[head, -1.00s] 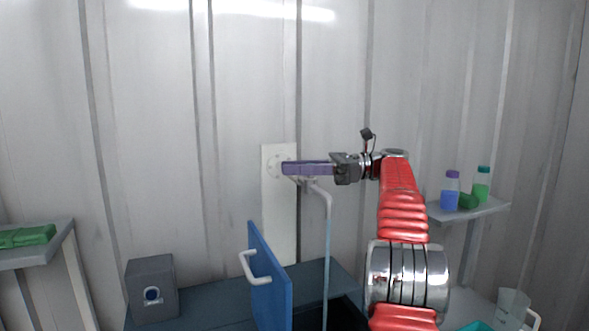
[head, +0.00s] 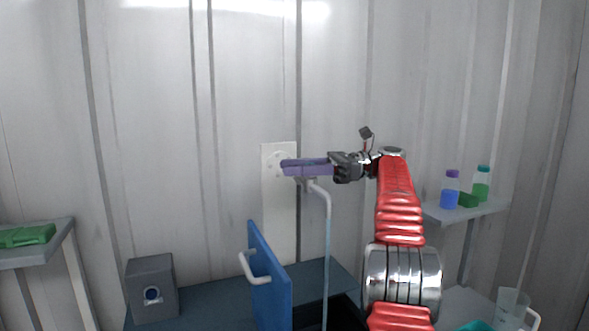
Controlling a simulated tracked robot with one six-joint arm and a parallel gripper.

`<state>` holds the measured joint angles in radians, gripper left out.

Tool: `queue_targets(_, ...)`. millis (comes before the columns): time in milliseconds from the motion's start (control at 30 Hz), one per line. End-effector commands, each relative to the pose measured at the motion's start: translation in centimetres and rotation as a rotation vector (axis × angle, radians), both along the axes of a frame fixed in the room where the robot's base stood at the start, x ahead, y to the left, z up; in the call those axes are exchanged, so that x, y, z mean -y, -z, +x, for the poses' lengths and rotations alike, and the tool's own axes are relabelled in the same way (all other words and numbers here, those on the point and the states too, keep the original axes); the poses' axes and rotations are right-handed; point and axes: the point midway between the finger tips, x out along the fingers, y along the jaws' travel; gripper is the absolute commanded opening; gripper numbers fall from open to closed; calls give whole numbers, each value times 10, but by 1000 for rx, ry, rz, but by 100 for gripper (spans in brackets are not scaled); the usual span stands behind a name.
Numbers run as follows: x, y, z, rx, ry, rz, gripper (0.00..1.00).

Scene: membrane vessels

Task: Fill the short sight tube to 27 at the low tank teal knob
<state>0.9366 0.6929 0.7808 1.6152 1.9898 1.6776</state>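My gripper (head: 338,166), dark grey, is at the right end of a purple bar (head: 303,167). The bar reaches left in front of a round dial on a white upright panel (head: 280,215). The fingertips overlap the bar's end, so I cannot tell whether they grip it. A grey bent pipe (head: 327,240) runs down from below the bar. I cannot make out a sight tube, a scale reading or a teal knob. A teal thing (head: 476,326) is cut off at the bottom edge.
A blue panel with a white handle (head: 270,285) stands upright beside a dark opening. A grey box with a blue ring (head: 151,290) stands left. A right shelf (head: 470,211) holds bottles; a clear jug (head: 511,307) stands lower right. Green packs (head: 27,236) lie far left.

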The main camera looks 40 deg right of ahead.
Motion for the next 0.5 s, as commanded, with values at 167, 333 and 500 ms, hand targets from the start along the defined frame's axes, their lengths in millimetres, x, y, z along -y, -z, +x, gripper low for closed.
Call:
queue_targets(167,0,0,0,0,-1,-1,42)
queue_targets(333,0,0,0,0,-1,-1,42)
queue_targets(500,0,0,0,0,7,-1,42)
